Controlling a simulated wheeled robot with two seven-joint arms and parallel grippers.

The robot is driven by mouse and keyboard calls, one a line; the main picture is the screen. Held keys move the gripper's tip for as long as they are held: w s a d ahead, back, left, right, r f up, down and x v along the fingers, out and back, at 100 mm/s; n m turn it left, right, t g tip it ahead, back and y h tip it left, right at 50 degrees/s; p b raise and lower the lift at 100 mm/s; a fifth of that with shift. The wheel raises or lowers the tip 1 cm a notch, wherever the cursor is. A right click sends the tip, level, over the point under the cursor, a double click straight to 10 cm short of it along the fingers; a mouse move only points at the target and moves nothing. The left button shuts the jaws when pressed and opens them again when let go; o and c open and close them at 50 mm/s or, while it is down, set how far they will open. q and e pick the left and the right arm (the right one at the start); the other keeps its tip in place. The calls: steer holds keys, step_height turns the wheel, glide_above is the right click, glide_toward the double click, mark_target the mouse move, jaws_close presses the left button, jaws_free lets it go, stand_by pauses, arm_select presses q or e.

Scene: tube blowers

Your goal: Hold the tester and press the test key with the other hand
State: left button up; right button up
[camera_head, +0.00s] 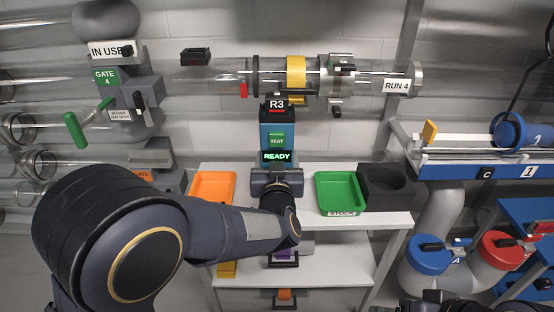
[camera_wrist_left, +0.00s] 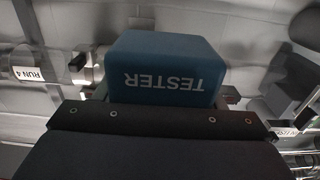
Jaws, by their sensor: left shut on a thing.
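An orange tray (camera_head: 232,176) and a green STOCK tray (camera_head: 339,208) lie on the white table, with a black holder (camera_head: 388,187) at right. A clear tube (camera_head: 222,76) with a yellow band runs behind the tester. A blue-edged shelf (camera_head: 470,171) stands at right.

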arm_select(q)
steer(key=shift+f+b, duration=3.4)
steer(key=shift+f, duration=0.85)
arm_select(e)
step_height(320, 180, down, 7)
steer(key=shift+r, duration=0.1)
arm_select(q)
steer(key=o, duration=0.7)
steer(key=c, duration=0.6)
arm_select(e)
jaws_close()
stand_by(0.6)
